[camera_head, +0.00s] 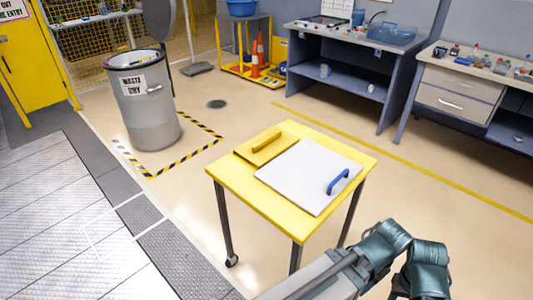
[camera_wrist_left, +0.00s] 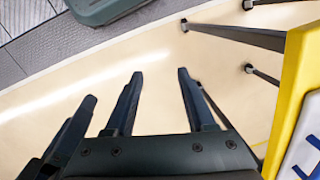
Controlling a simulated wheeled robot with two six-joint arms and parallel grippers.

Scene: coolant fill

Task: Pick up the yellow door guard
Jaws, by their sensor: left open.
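The yellow door guard (camera_head: 258,150) is a flat yellow panel with a raised yellow handle (camera_head: 266,141). It lies on the far left part of the yellow table (camera_head: 228,184) in the head view. Beside it lies a white panel (camera_head: 296,183) with a blue handle (camera_head: 338,181). My left gripper (camera_wrist_left: 158,80) is open and empty in the left wrist view, over bare floor beside the table, whose yellow edge (camera_wrist_left: 290,95) shows at right. The guard is not visible in that view. My right gripper is not in view.
A grey waste drum (camera_head: 150,110) stands inside striped floor tape at the back left. Grey workbenches (camera_head: 345,75) line the back right, and orange cones (camera_head: 257,55) stand behind. Open floor surrounds the table. Part of my arm crosses the lower right of the head view.

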